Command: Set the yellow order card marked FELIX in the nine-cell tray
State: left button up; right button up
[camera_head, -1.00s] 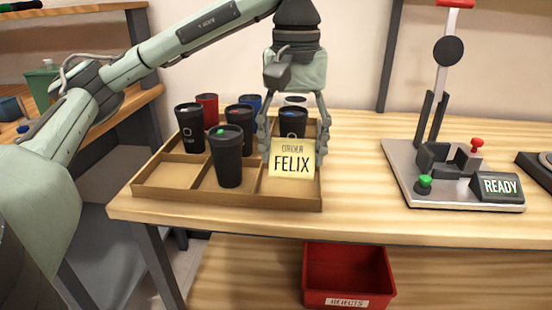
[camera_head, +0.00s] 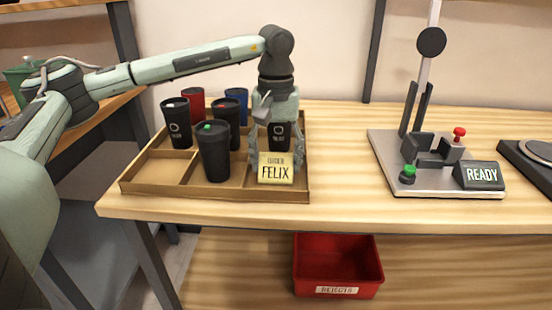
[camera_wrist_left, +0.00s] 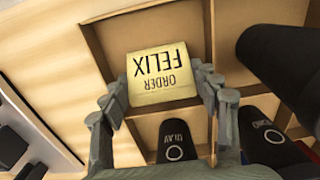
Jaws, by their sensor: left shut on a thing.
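The yellow order card (camera_head: 276,169) reads FELIX and stands nearly upright, facing the head camera, at the front right cell of the nine-cell tray (camera_head: 150,187). My left gripper (camera_head: 277,158) points down and is shut on the card, with a finger at each side. In the left wrist view the card (camera_wrist_left: 161,75) appears upside down between the fingertips, over the cell. I cannot tell whether its lower edge touches the tray floor. My right gripper is not in view.
Several cups fill other cells; a black cup (camera_head: 213,152) stands in the cell left of the card and another black cup is right behind the gripper. The laser marker (camera_head: 435,165) with a READY display stands to the right. A red rejects bin (camera_head: 338,268) is below.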

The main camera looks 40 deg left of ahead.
aim_at(276, 160)
pick_arm(q)
jog(key=shift+f, duration=0.15)
jog(key=o, duration=1.1)
jog(key=shift+o, duration=0.2)
notch_tip(276, 160, up, 12)
jog(key=shift+r, duration=0.2)
